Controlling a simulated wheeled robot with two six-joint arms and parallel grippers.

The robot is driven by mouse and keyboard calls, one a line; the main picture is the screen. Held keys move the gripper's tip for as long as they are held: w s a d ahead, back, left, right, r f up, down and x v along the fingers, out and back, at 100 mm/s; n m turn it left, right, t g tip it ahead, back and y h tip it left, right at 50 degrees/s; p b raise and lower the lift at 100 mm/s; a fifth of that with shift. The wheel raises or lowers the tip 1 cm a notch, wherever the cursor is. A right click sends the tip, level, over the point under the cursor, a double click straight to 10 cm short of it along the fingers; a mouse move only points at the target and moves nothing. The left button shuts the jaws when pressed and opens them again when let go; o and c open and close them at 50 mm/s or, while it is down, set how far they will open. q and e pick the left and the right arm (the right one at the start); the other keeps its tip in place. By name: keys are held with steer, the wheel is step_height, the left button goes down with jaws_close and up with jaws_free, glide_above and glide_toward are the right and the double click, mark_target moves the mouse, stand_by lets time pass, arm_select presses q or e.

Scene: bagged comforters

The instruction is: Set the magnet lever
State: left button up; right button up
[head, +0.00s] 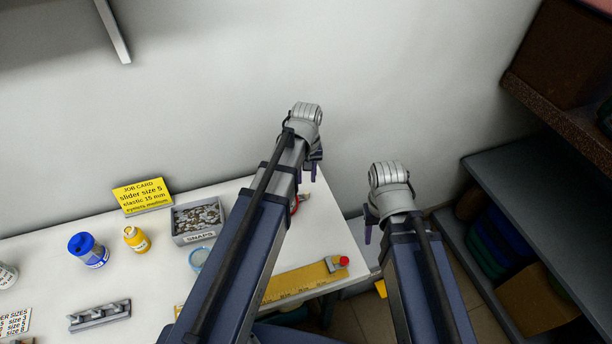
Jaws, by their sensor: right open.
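A small grey block with a red knob (342,261) sits at the right end of a yellow ruler (300,281) near the table's right edge; it may be the magnet lever, but I cannot tell for sure. My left gripper (312,168) is above the back right of the table, its purple fingers pointing down and partly hidden by my arm. My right gripper (369,222) is just right of the table edge, to the right of and behind the block, apart from it. It is open, with only part of its fingers showing.
The white table (235,188) holds a yellow job card (142,196), a grey snaps tray (187,238), a blue-lidded jar (88,250), a yellow bottle (136,239) and a grey rack (99,315). A red object lies partly behind my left arm. Dark shelves (535,165) stand at right.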

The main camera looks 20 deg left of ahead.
mark_target(306, 192)
arm_select(q)
steer(key=shift+w+a, duration=0.1)
steer(key=shift+w, duration=0.25)
arm_select(e)
steer(key=shift+w+a, duration=0.1)
steer(key=shift+w, duration=0.2)
arm_select(q)
steer(key=shift+s+f, duration=0.1)
arm_select(e)
steer(key=shift+f, duration=0.1)
arm_select(q)
step_height(306, 192, down, 8)
steer(key=b, duration=0.8)
steer(key=shift+r, duration=0.2)
arm_select(e)
step_height(306, 192, down, 8)
steer(key=shift+r, duration=0.2)
arm_select(q)
jaws_close()
